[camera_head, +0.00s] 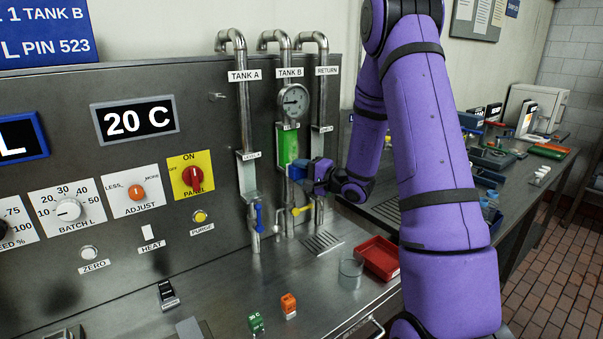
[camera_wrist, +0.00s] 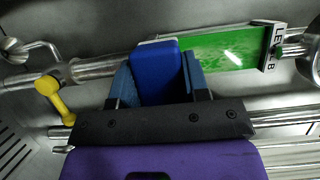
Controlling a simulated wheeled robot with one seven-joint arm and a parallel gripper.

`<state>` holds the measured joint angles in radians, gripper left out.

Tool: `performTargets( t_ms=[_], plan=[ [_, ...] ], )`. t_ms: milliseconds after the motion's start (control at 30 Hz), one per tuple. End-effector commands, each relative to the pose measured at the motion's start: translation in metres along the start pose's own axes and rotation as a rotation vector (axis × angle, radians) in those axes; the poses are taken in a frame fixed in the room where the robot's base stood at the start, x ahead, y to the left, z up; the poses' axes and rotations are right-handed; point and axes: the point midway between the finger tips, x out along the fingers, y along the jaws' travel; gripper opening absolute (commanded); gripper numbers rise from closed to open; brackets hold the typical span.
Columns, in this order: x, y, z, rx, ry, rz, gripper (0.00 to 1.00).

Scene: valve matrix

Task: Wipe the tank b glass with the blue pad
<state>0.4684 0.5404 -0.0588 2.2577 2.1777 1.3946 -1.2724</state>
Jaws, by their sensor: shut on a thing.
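The tank B glass (camera_head: 288,143) is an upright sight tube with green in it, on the middle pipe under the TANK B label. It also shows in the wrist view (camera_wrist: 225,50), lying sideways in the picture, with a label frame at its right end. My gripper (camera_head: 305,172) is at the lower part of this glass. In the wrist view my gripper (camera_wrist: 160,85) is shut on the blue pad (camera_wrist: 156,70). The pad covers the lower end of the glass. Whether it touches the glass I cannot tell for sure.
A yellow valve handle (camera_head: 301,210) is just below my gripper, with a blue handle (camera_head: 259,218) to its left. A round gauge (camera_head: 294,100) sits above the glass. A glass beaker (camera_head: 350,272) and a red tray (camera_head: 378,258) stand on the bench.

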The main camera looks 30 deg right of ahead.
Motion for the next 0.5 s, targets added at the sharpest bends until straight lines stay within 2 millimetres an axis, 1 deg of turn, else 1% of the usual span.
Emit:
performTargets(
  t_ms=[500],
  plan=[
    [0.0068, -0.0006, -0.0026, 0.0, 0.0, 0.0, 0.23]
  ],
)
